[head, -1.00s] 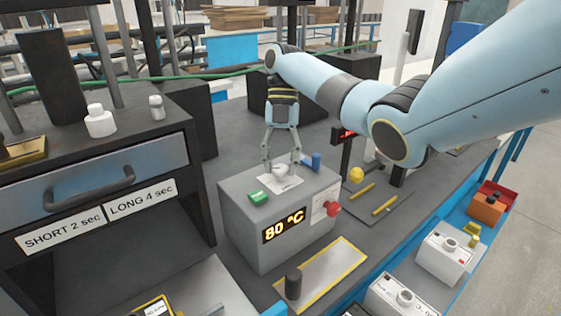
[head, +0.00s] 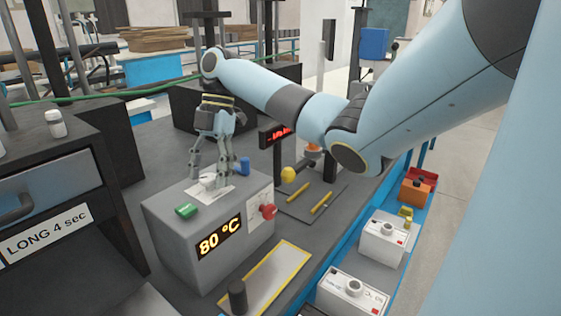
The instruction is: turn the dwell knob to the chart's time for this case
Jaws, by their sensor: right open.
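A grey control box (head: 170,235) stands on the bench with an "80 °C" display (head: 220,237) on its front. A small white knob (head: 208,180) sits on a white plate on the box top; I take it as the dwell knob. My right gripper (head: 208,182) points down over it, open, with its fingers around the knob; contact is unclear. A label reading "LONG 4 sec" (head: 46,235) is on the cabinet at left, a chart line. My left gripper is not in view.
A yellow-edged plate (head: 272,285) with a black post lies in front. A small red display (head: 277,134) stands behind.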

